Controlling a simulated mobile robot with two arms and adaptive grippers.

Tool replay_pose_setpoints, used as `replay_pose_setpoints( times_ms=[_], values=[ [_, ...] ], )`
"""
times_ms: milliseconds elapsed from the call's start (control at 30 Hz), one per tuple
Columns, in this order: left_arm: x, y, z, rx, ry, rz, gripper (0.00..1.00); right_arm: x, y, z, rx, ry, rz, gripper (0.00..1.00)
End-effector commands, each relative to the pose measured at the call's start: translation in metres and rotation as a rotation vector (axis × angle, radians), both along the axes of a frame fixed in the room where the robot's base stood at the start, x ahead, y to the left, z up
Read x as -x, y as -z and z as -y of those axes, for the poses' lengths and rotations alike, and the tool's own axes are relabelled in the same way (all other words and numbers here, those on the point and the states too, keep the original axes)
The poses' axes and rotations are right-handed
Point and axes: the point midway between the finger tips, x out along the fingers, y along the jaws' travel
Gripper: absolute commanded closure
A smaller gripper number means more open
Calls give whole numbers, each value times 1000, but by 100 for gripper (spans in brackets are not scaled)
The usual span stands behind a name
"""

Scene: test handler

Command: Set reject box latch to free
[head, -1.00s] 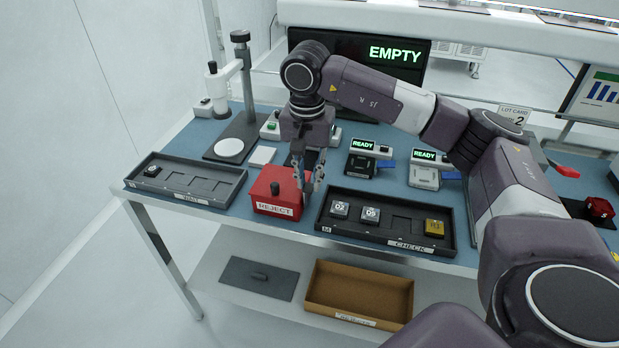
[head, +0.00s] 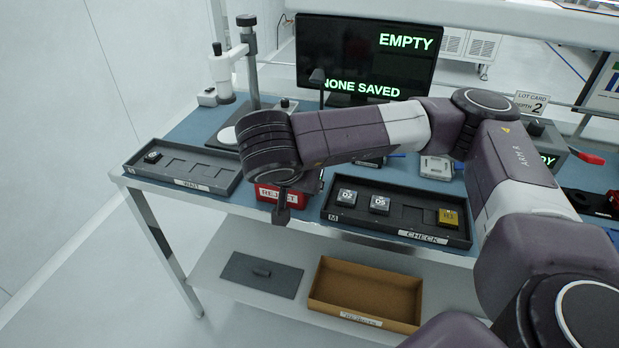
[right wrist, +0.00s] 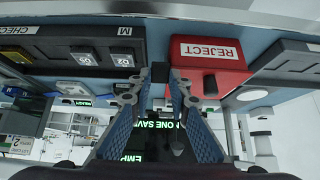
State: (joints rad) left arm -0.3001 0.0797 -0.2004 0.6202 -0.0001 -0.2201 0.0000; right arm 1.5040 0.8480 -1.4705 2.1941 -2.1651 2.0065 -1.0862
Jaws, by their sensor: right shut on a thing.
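The red reject box (head: 268,194) stands near the table's front edge, mostly hidden behind my right arm in the head view. In the right wrist view the reject box (right wrist: 215,62) shows with its white REJECT label and a dark knob (right wrist: 210,86). My right gripper (right wrist: 158,78) is beside the box, its fingers closed on a small dark piece (right wrist: 160,71) at the box's side. This looks like the latch, but its setting cannot be made out. My left gripper is not in view.
The CHECK tray (head: 408,236) with several chips lies right of the box, close to my gripper. The WAIT tray (head: 215,186) lies to the left. A monitor (head: 365,60) reading EMPTY and NONE SAVED stands behind. A cardboard bin (head: 368,312) sits on the lower shelf.

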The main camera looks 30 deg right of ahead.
Motion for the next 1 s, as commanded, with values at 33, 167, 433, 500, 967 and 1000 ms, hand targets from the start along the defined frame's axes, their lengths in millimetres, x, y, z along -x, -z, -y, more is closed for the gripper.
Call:
replay_pose_setpoints(
  times_ms=[33,167,433,500,967,1000],
  values=[
    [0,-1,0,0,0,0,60,0,-1,-1,10,-3,9,100],
    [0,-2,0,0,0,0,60,1,1,-2,23,-1,20,100],
    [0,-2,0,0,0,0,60,2,2,-2,30,0,26,100],
    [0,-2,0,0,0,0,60,2,2,-2,30,0,26,100],
    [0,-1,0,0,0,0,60,2,2,-2,31,0,24,65],
    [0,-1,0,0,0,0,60,2,2,-2,31,0,24,65]
  ],
)
